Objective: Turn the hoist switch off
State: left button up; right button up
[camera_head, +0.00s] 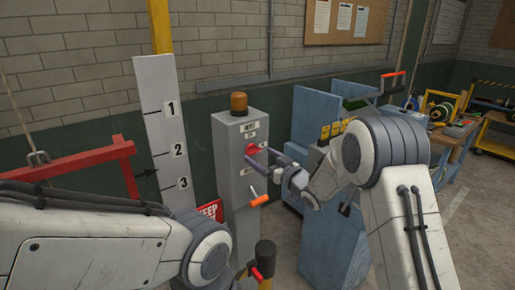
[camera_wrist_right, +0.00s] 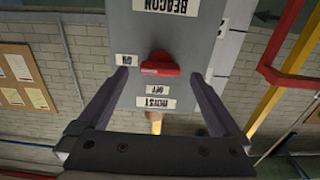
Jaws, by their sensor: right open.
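The hoist switch is a red handle (camera_head: 252,150) on the front of a grey control cabinet (camera_head: 230,135). In the right wrist view, which is upside down, the red handle (camera_wrist_right: 160,67) lies level, in line with the ON label (camera_wrist_right: 126,60). My right gripper (camera_head: 262,158) is open in front of the switch. In the wrist view its two purple fingers (camera_wrist_right: 160,76) stand on either side of the handle, apart from it. My left gripper is out of view.
An orange beacon (camera_head: 239,102) tops the cabinet. A lever with an orange grip (camera_head: 259,200) sticks out below the switch. A numbered white board (camera_head: 165,140) and red frame (camera_head: 80,170) stand left; blue machines (camera_head: 330,125) stand right.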

aim_at(253, 151)
jog(key=shift+p+x, duration=0.4)
jog(key=shift+x, duration=1.05)
jog(key=c, duration=1.4)
jog(key=shift+f+b, duration=0.1)
jog(key=shift+b, duration=0.45)
jog(key=shift+n+b, duration=9)
jog(key=shift+b, duration=2.25)
